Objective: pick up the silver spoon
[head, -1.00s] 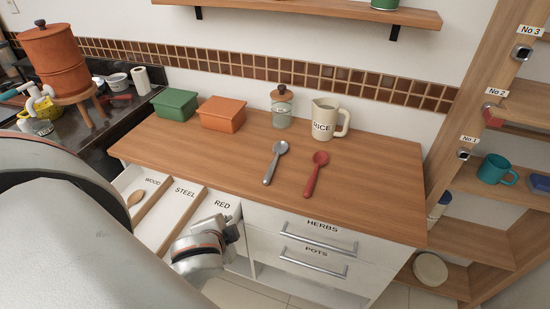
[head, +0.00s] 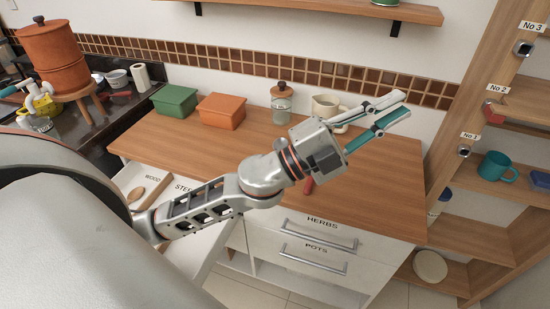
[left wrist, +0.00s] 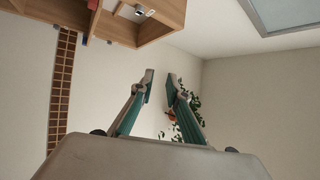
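The silver spoon is hidden in the head view, behind my left arm over the wooden counter (head: 390,165). My left gripper (head: 403,104) is raised above the right part of the counter, in front of the rice pitcher (head: 325,104), and points to the right. It is open and empty; its teal-padded fingertips (left wrist: 160,80) show a gap in the left wrist view. Only a bit of the red spoon (head: 309,186) shows below my wrist. My right gripper is not in view.
A green box (head: 175,101), an orange box (head: 221,111) and a lidded glass jar (head: 281,104) stand along the back of the counter. The open drawer below has a wooden spoon (head: 136,194) in its WOOD compartment. Shelves with a teal mug (head: 496,166) stand right.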

